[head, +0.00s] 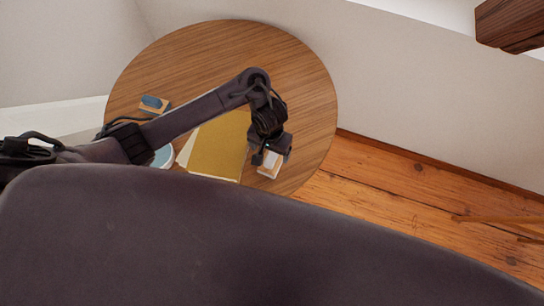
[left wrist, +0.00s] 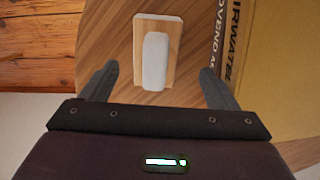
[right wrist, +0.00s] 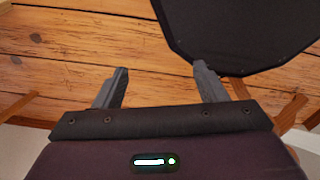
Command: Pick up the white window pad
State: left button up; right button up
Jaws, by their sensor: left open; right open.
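The white window pad (left wrist: 155,62) lies on a small light wooden board (left wrist: 171,75) on the round wooden table (head: 190,42). In the left wrist view the pad shows between the open fingers of my left gripper (left wrist: 158,85), with a gap on both sides. In the head view my left gripper (head: 270,158) is over the near right part of the table, and the pad's board (head: 267,171) shows partly beneath it. My right gripper (right wrist: 162,85) is open and empty above the wooden floor, and it does not show in the head view.
A yellow-brown book (head: 222,145) lies left of the pad in the head view. A blue block on a wooden base (head: 153,104) and a pale blue round thing (head: 163,157) are further left. A dark panel (right wrist: 235,30) is near my right gripper.

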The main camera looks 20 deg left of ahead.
aim_at(272, 155)
pick_arm(q)
jog(key=shift+s+f, duration=0.1)
jog(key=shift+f, duration=0.5)
jog(key=f, duration=0.1)
jog(key=f+b, duration=0.1)
jog(key=f, duration=0.1)
jog(key=f+b, duration=0.1)
jog(key=shift+w+d+f, duration=0.15)
jog(key=shift+w+d, duration=0.05)
jog(key=shift+d, duration=0.05)
jog(key=shift+f, duration=0.2)
pick_arm(e)
jog(key=f, duration=0.1)
jog(key=w+f, duration=0.1)
jog(key=shift+w+d+f, duration=0.3)
jog(key=shift+d+f, duration=0.1)
pick_arm(q)
jog(key=shift+c, duration=0.4)
pick_arm(e)
jog(key=shift+s, duration=0.1)
pick_arm(q)
jog(key=c, duration=1)
jog(key=shift+c, duration=0.2)
pick_arm(e)
jog(key=shift+s+a, duration=0.25)
jog(key=shift+a, duration=0.05)
pick_arm(q)
jog(key=shift+r, duration=0.15)
